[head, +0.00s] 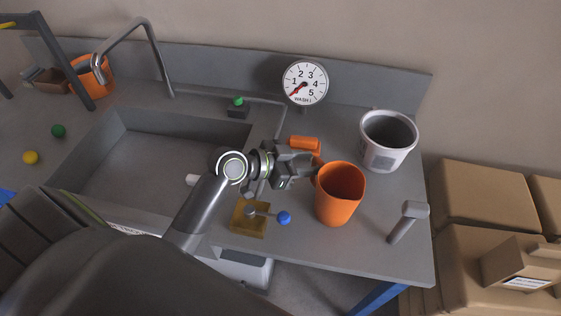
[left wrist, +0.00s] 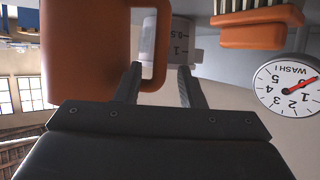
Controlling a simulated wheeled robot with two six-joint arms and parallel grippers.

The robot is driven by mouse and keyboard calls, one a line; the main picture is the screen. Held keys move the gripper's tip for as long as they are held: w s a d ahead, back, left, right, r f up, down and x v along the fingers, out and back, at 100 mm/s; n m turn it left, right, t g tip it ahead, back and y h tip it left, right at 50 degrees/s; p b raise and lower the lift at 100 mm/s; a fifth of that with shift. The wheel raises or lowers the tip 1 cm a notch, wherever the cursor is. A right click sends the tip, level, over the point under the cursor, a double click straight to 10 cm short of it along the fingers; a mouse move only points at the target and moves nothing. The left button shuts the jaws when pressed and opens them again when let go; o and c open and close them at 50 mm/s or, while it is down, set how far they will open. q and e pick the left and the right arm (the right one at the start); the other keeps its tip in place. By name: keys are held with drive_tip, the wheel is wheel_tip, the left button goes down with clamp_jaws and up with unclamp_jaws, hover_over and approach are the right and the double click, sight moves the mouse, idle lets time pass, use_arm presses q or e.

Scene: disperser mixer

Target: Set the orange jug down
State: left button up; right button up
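The orange jug (head: 340,195) is upright at the right part of the grey bench, its handle side toward my left gripper. It appears to rest on the bench top, though contact under its base is not clear. My left gripper (head: 311,168) is at the handle. In the left wrist view, which is upside down, the jug (left wrist: 90,55) fills the upper left. The fingers of my left gripper (left wrist: 160,75) stand apart on either side of the handle's outer bar, with visible gaps, so it looks open around the handle. My right gripper is not in view.
A grey-white bucket (head: 388,140) stands behind the jug to the right. An orange brush (head: 304,143), a dial (head: 305,82), a yellow block (head: 249,218) with a blue-knobbed lever (head: 284,218) and a grey T-shaped post (head: 408,221) surround it. A sink (head: 150,160) lies left.

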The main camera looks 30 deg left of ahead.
use_arm(q)
drive_tip(key=v, duration=0.9)
drive_tip(key=shift+s+b, duration=0.25)
drive_tip(key=shift+b, duration=0.1)
drive_tip(key=shift+a+r, duration=0.1)
